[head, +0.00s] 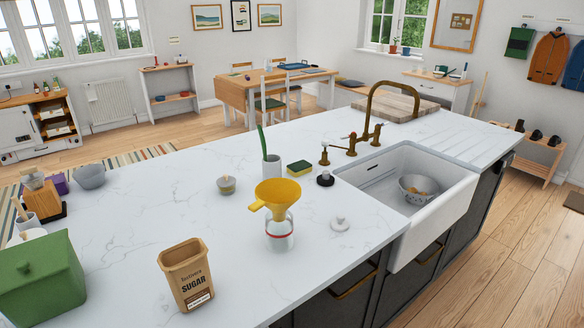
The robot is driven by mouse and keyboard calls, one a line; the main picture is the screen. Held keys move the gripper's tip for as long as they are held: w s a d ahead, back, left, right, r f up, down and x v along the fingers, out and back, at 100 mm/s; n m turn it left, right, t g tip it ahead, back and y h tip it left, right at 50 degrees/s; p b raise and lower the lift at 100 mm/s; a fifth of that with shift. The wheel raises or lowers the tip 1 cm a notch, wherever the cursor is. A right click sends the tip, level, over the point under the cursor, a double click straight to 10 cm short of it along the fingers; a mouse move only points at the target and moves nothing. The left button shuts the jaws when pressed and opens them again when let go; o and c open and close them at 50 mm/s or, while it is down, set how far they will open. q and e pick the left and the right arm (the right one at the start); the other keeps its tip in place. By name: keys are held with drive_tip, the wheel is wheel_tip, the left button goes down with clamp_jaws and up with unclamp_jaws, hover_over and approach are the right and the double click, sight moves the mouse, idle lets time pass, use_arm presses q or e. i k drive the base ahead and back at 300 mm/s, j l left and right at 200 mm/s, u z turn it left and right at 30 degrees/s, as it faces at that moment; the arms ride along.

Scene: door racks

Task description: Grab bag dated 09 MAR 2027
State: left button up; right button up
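A brown paper bag marked SUGAR (186,272) stands upright with its top open on the white marble counter, near the front edge. A small pale label sits low on its front; its print is too small to read. No other bag of this kind shows. Neither of my grippers is in the head view.
Right of the bag, a yellow funnel (275,195) sits on a clear jar (280,234), with a white lid (340,223) nearby. A green box (40,280) stands at left. A white sink (400,160) holds a colander (420,188). The counter behind the bag is clear.

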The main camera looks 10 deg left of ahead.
sight(185, 265)
drive_tip(key=u, duration=1.2)
